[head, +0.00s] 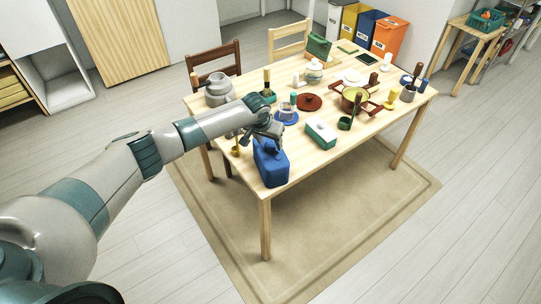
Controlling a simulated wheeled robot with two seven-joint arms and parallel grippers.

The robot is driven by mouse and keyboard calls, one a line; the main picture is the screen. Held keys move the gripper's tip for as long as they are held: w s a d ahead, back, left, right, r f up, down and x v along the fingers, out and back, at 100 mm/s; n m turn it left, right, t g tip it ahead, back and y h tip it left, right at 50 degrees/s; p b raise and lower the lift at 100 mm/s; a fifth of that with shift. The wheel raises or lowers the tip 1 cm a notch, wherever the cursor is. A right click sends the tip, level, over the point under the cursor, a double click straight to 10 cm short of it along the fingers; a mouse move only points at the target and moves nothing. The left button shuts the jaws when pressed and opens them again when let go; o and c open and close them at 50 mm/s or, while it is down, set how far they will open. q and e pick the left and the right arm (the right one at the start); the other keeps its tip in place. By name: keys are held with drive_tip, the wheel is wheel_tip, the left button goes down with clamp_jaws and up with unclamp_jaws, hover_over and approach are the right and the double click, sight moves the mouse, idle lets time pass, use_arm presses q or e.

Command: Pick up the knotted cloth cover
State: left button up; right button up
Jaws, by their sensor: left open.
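A blue, box-shaped thing (271,167) stands at the near left corner of the wooden table; it looks like the knotted cloth cover. Its top is partly hidden by my left gripper (269,136), so I cannot make out the knot clearly. My left arm reaches in from the left, and the gripper is right at the top of the blue cover, with its jaws open. I cannot tell whether the fingers touch it. My right gripper is not in view.
A brown chair (218,58) is behind.

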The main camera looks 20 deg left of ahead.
use_arm(q)
drive_tip(key=shift+w+f, duration=0.15)
drive_tip(key=shift+f, duration=0.15)
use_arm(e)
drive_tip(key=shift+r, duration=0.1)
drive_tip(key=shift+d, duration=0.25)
use_arm(q)
drive_tip(key=c, duration=1.3)
